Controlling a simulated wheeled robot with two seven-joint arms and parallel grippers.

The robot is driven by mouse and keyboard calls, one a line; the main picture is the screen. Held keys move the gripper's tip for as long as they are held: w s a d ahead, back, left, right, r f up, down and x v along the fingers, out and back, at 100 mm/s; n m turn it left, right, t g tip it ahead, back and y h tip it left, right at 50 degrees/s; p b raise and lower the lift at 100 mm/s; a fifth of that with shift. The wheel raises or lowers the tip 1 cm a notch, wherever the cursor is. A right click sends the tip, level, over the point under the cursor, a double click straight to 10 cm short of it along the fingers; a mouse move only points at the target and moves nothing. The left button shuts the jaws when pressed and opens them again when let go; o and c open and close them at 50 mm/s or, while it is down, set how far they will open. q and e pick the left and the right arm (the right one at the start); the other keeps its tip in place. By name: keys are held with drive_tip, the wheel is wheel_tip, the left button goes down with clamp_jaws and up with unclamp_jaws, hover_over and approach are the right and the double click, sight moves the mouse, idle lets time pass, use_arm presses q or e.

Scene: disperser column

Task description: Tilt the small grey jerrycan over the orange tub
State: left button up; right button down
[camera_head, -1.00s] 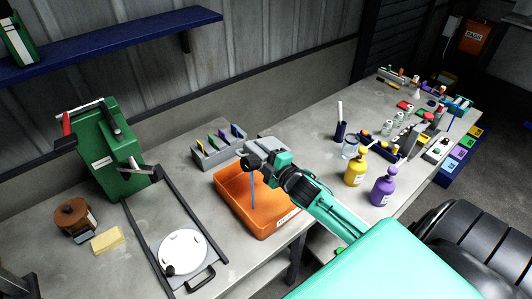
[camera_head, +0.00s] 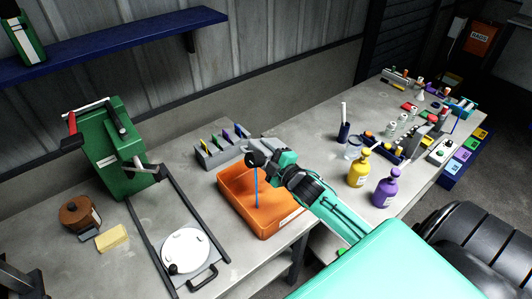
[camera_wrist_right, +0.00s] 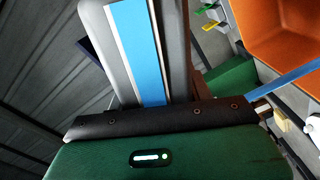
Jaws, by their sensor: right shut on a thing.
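The small grey jerrycan (camera_wrist_right: 180,45), with a blue stripe, is held in my right gripper (camera_head: 274,160). It fills the upper middle of the wrist view. In the head view it is small and partly hidden by the gripper, tilted over the orange tub (camera_head: 232,192). A thin blue stream (camera_head: 257,190) runs down from it into the tub. The stream also crosses the right side of the wrist view (camera_wrist_right: 286,77), near the tub (camera_wrist_right: 270,30). My left gripper is out of view.
A grey rack (camera_head: 213,156) stands behind the tub. Yellow (camera_head: 358,170) and purple (camera_head: 386,190) bottles stand to the right.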

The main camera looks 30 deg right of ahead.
drive_tip(key=r+m, duration=0.1)
drive_tip(key=m+p, duration=0.1)
drive_tip(key=m, duration=0.1)
drive_tip(key=shift+d+r, duration=0.1)
drive_tip(key=shift+r, duration=0.3)
wheel_tip(320, 180, up, 2)
drive_tip(key=m+p, duration=0.2)
drive_tip(key=m, duration=0.2)
drive_tip(key=r+m+p, duration=0.1)
drive_tip(key=m, duration=0.1)
drive_tip(key=m+p, duration=0.1)
drive_tip(key=m, duration=0.1)
drive_tip(key=shift+d+r, duration=0.1)
drive_tip(key=shift+r, duration=0.25)
drive_tip(key=shift+r+m, duration=0.3)
drive_tip(key=shift+m, duration=0.5)
